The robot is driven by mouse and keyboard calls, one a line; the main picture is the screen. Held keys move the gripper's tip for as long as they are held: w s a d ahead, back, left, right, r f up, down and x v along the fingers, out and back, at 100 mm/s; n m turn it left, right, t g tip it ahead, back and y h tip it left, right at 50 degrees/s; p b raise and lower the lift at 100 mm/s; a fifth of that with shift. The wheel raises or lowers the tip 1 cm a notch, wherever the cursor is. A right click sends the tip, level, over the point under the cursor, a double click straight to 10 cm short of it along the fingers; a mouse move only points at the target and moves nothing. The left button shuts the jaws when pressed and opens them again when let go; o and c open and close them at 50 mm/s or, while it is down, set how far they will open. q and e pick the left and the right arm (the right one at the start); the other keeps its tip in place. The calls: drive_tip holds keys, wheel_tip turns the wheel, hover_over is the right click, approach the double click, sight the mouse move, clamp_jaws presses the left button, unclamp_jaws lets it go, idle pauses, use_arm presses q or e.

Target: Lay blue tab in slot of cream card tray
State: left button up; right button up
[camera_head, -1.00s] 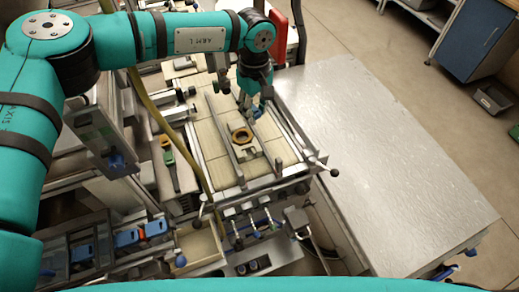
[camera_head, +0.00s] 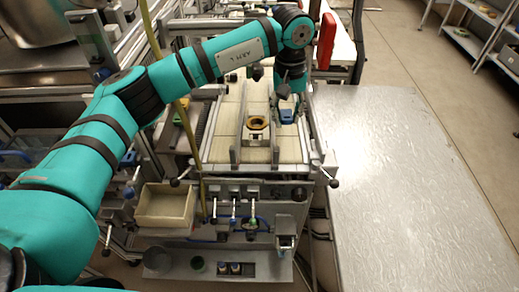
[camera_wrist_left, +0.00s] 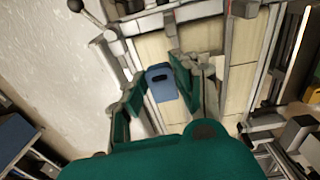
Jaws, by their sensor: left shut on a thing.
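My left gripper (camera_head: 287,112) hangs over the right side of the cream-slatted conveyor, near its right rail. It is shut on the blue tab (camera_wrist_left: 161,83), which has a dark slot-shaped opening and sits between the fingers in the left wrist view. In the head view the tab is small and partly hidden by the fingers. A cream open tray (camera_head: 163,222) stands low at the left, in front of the conveyor, apart from the gripper. I cannot make out a slot in it. My right gripper is not in view.
A brown octagonal ring (camera_head: 257,122) lies on the conveyor, left of the gripper, by a pale block with a dark opening (camera_head: 255,138). Metal rails (camera_head: 238,125) run along the belt. A wide grey tabletop (camera_head: 410,190) at the right is clear.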

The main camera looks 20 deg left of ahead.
use_arm(q)
drive_tip(key=w+a+f, duration=0.1)
drive_tip(key=a, duration=0.8)
drive_tip(key=f, duration=0.2)
drive_tip(key=f+p, duration=0.1)
drive_tip(key=f, duration=0.2)
drive_tip(key=shift+d+f, duration=0.3)
drive_tip(key=shift+f, duration=0.05)
wheel_tip(320, 180, down, 3)
drive_tip(key=shift+a+f+p, duration=0.1)
drive_tip(key=shift+p, duration=0.85)
drive_tip(key=shift+f, duration=0.2)
drive_tip(key=shift+f+b, duration=0.25)
drive_tip(key=shift+b, duration=0.15)
drive_tip(key=shift+f, duration=0.2)
drive_tip(key=shift+f+b, duration=0.2)
drive_tip(key=shift+b, duration=0.3)
drive_tip(key=shift+m, duration=0.3)
drive_tip(key=shift+o, duration=1.3)
drive_tip(key=shift+s, duration=0.1)
drive_tip(key=o, duration=0.5)
drive_tip(key=shift+c, duration=0.2)
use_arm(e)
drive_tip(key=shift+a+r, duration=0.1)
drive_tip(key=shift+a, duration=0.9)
